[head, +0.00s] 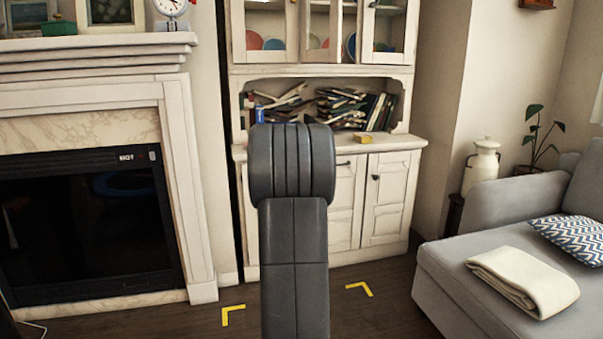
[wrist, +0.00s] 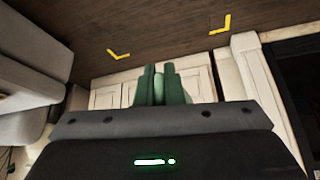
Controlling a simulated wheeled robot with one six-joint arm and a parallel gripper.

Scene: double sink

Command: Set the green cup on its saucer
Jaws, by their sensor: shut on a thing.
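My gripper (wrist: 160,72) shows in the wrist view with two dark green fingers close together. A paler green piece, seemingly the green cup (wrist: 159,88), sits between them, and the fingers are shut on it. Only a small part of it shows; the gripper body hides the rest, so its tilt cannot be told. In the head view my own arm stands up the middle and hides the gripper and the cup. No saucer can be made out in either view.
A white hutch (head: 385,200) with books and a counter stands behind my arm. A fireplace (head: 90,220) is at left, a grey sofa (head: 460,285) with a folded blanket (head: 525,280) at right. Yellow corner marks (head: 232,312) lie on the open dark floor.

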